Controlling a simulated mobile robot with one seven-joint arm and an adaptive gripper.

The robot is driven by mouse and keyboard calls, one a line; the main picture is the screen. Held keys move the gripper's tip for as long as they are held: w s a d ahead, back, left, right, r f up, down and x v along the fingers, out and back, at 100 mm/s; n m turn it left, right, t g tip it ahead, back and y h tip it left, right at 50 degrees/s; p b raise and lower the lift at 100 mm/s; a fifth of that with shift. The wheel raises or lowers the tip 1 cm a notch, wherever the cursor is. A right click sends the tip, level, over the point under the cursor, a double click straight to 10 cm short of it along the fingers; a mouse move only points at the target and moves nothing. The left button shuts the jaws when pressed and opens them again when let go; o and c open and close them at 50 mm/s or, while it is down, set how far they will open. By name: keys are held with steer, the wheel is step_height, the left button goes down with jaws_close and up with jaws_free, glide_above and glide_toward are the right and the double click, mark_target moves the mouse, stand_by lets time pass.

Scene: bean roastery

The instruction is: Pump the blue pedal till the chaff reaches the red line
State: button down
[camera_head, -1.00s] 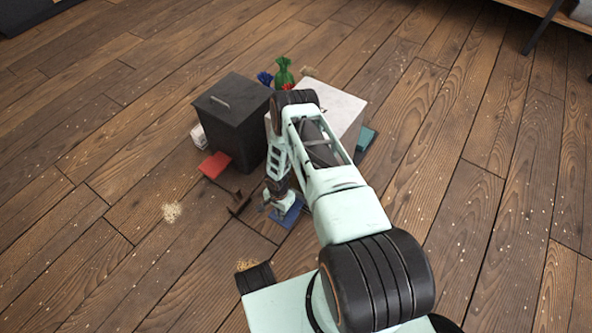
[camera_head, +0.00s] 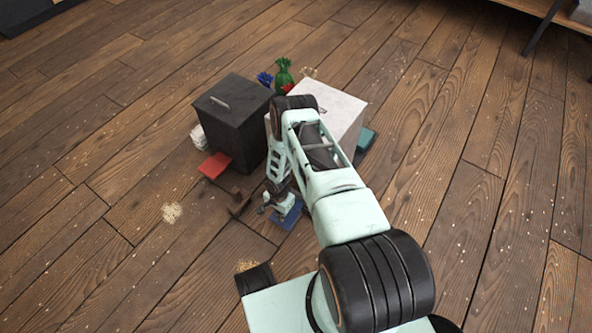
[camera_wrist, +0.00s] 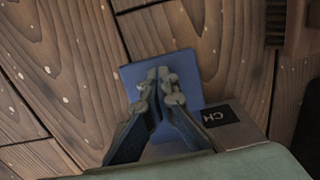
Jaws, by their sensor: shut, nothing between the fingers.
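The blue pedal (camera_head: 291,217) lies low at the front of the white box (camera_head: 342,108), partly hidden by my gripper. My gripper (camera_head: 283,208) is shut and empty, pointing down over the pedal. Its fingertips (camera_wrist: 158,76) are together in front of the plate; whether they touch it I cannot tell. My arm hides much of the white box. I see no red line or chaff level.
A black box (camera_head: 232,120) with a red pedal (camera_head: 214,165) stands left of the white box. A teal piece (camera_head: 367,138) is at the right. A dark brush-like object (camera_head: 238,203) lies left of my gripper. Green (camera_head: 284,75) and blue (camera_head: 265,78) bags are behind.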

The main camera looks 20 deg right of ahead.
step_height(320, 180, up, 9)
steer(key=p, duration=0.6)
steer(key=shift+f, duration=0.2)
